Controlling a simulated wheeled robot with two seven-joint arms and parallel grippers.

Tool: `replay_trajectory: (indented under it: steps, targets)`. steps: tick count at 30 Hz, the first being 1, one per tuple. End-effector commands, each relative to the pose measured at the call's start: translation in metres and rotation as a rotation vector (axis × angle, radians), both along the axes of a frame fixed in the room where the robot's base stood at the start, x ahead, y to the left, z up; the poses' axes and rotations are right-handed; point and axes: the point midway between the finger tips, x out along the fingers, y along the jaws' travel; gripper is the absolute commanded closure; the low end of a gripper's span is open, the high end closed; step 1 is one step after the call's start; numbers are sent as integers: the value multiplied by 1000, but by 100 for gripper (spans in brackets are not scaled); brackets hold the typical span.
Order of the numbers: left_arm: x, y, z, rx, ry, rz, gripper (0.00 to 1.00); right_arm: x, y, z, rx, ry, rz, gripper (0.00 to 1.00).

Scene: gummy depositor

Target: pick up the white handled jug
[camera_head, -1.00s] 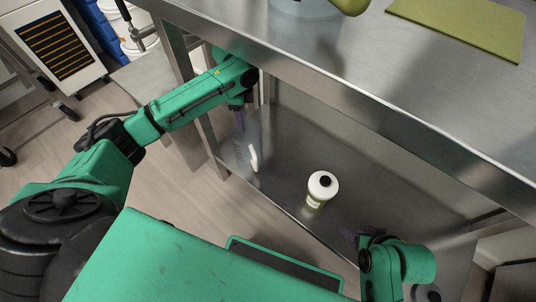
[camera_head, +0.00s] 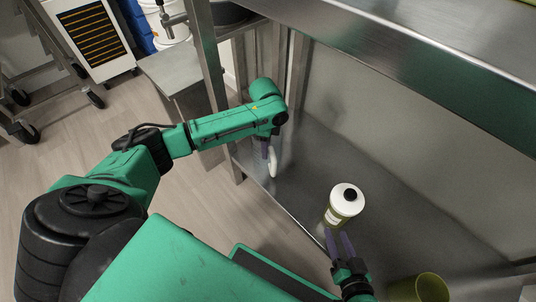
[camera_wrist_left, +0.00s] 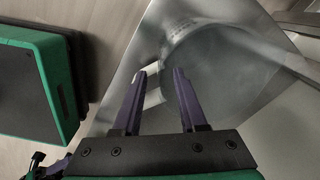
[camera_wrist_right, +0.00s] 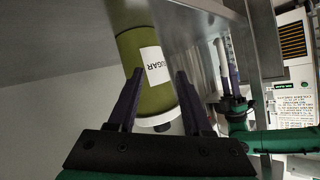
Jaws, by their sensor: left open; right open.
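The jug has a white handle (camera_head: 272,163) and stands on the lower metal shelf. Its clear body is hard to make out in the head view. In the left wrist view its see-through round body (camera_wrist_left: 225,60) shows beyond the fingers. My left gripper (camera_head: 265,150) is open, with the white handle (camera_wrist_left: 153,86) between its fingers. I cannot tell whether they touch it. My right gripper (camera_head: 340,243) is open at the sugar bottle (camera_head: 341,209), an olive bottle with a white top. In the right wrist view the bottle (camera_wrist_right: 140,55) lies between or just beyond the fingers.
The upper steel tabletop (camera_head: 420,55) overhangs the lower shelf (camera_head: 310,155). A green cup (camera_head: 420,288) is at the lower right. A metal leg (camera_head: 207,60) stands near my left forearm. The shelf behind the bottle is clear.

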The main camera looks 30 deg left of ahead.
Motion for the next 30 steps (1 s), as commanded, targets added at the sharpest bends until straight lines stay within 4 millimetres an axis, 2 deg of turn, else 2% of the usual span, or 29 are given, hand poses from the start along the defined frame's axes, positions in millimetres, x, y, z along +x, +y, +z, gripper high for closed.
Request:
replay_trajectory:
  steps: [1, 6, 7, 10, 30]
  targets:
    - [0, 0, -5, 0, -1, 0, 58, 0, 0, -4, 3, -4, -2, 50]
    - [0, 0, -3, 0, -1, 0, 58, 0, 0, -1, 4, -4, -3, 50]
    - [0, 0, -3, 0, -1, 0, 62, 0, 0, -1, 3, -5, -3, 50]
    - [0, 0, -3, 0, -1, 0, 100, 0, 0, -1, 3, -4, -2, 50]
    - [0, 0, -3, 1, -2, 1, 100, 1, 0, -1, 1, -4, -3, 50]
